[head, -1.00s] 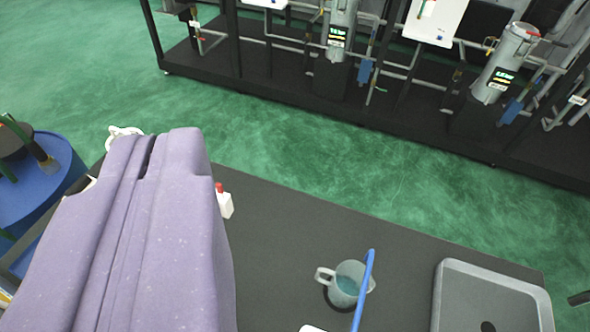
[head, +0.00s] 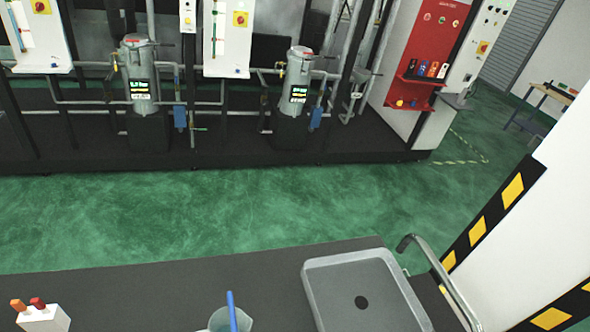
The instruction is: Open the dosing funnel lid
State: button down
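No part clearly readable as the dosing funnel or its lid shows. Two upright grey cylindrical units with lit displays, a left one (head: 140,85) and a right one (head: 296,85), stand on the black rack across the floor. Each has a cap-like top; I cannot tell whether either is the dosing funnel. My gripper is not in view.
A dark bench (head: 170,290) crosses the bottom, with a grey tray (head: 335,285), a cup (head: 243,321) with a blue stick (head: 232,312), and a white holder (head: 42,318). A bent metal rail (head: 445,280) and striped pillar (head: 500,215) stand right. Green floor (head: 200,215) is clear.

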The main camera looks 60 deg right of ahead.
aim_at(364, 72)
jog(key=z, duration=2.15)
jog(key=l+z, duration=0.1)
jog(key=z, duration=0.35)
jog(key=l+z, duration=0.1)
jog(key=z, duration=0.35)
jog(key=l+z, duration=0.15)
jog(key=z, duration=0.35)
jog(key=i+l+z, duration=0.25)
jog(key=i+l, duration=0.45)
jog(key=i+l+z, duration=0.2)
jog(key=i+l, duration=0.4)
jog(key=i, duration=1)
jog(key=i+u, duration=0.1)
jog(key=i, duration=1.5)
jog(key=i+l+u, duration=0.1)
jog(key=i, duration=0.7)
jog(key=i+l, duration=0.15)
jog(key=i, duration=0.65)
jog(key=i+j+u, duration=0.15)
jog(key=i+u, duration=0.25)
jog(key=i+j+u, duration=0.1)
jog(key=i+u, duration=0.15)
jog(key=u, duration=0.2)
jog(key=i+u, duration=0.4)
jog(key=i+l+u, duration=0.2)
jog(key=u, duration=0.25)
jog(key=i, duration=0.05)
